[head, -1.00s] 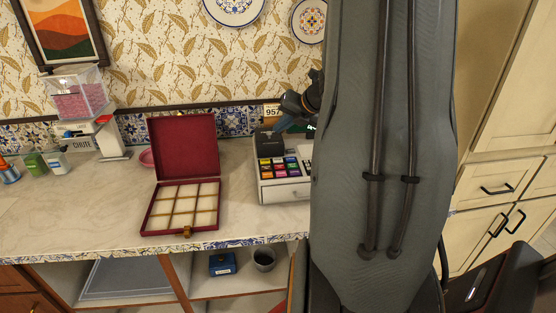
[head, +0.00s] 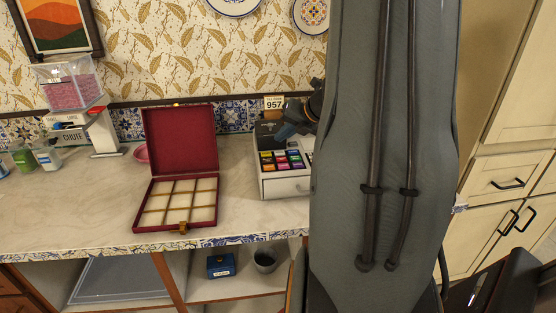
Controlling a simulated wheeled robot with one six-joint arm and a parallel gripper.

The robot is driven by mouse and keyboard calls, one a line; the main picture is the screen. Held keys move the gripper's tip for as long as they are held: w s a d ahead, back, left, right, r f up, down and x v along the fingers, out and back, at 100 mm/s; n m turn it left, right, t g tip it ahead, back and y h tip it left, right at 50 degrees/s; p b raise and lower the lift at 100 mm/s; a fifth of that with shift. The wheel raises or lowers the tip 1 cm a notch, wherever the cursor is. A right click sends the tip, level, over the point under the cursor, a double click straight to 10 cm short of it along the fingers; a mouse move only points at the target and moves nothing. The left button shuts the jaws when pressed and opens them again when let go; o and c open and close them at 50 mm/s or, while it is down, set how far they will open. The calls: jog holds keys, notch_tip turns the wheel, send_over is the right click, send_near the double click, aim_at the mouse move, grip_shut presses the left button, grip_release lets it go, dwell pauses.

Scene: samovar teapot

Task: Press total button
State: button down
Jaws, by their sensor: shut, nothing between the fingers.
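A white cash register (head: 284,186) stands on the counter at the right of the box, with rows of coloured keys (head: 281,160) on its sloping top. A dark block (head: 267,133) stands at its back left, with a "957" display (head: 274,103) above. My arm hides the register's right part. I cannot make out which key is the total button. My gripper (head: 283,132) is shut and empty, pointing down and left above the back of the keys. I cannot tell whether it touches the register.
An open red box (head: 181,140) with empty compartments stands left of the register. A chute dispenser (head: 101,130), a pink bowl (head: 141,153) and small bottles (head: 47,158) are further left. Bare counter (head: 85,205) lies in front. A shelf below holds a blue box (head: 221,265) and a grey cup (head: 265,260).

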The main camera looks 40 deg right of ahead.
aim_at(274, 151)
jog(key=shift+f+b, duration=0.55)
jog(key=shift+f, duration=0.6)
jog(key=shift+f, duration=0.15)
dwell(1.0)
jog(key=shift+f+b, duration=0.3)
jog(key=shift+f, duration=0.35)
dwell(0.6)
jog(key=shift+r, duration=0.1)
jog(key=shift+r+p, duration=0.6)
jog(key=shift+r, duration=0.1)
jog(key=shift+r, duration=0.1)
notch_tip(274, 151, up, 5)
jog(key=p, duration=0.5)
